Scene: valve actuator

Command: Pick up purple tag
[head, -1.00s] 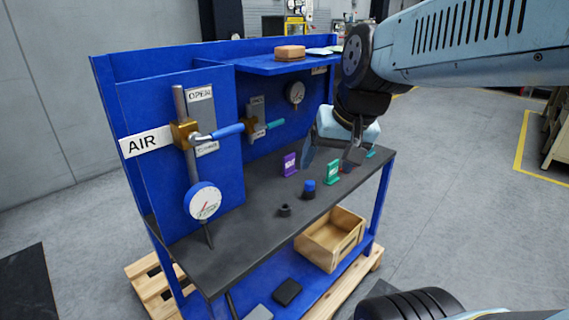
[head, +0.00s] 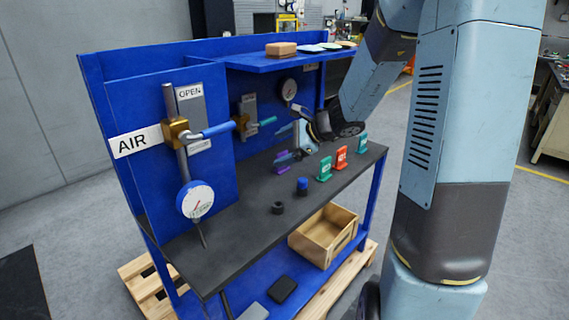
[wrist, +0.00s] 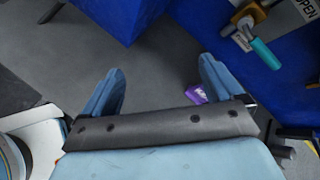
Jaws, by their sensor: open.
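The purple tag (head: 282,170) stands on the dark bench top, partly hidden by my gripper in the head view. In the wrist view the tag (wrist: 196,94) shows between the fingers, close beside the right finger, and its lower part is cut off by the gripper's dark crossbar. My gripper (head: 285,144) is open, with its fingers spread and nothing held. One finger crosses in front of the tag in the head view; I cannot tell whether it touches. The wrist view shows both fingers wide apart (wrist: 161,67).
A green tag (head: 324,170), an orange tag (head: 341,158) and another green tag (head: 362,143) stand right of my gripper. A blue-capped piece (head: 302,186) and a black ring (head: 277,208) are in front. Valve handles (head: 222,130) project from the blue panel.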

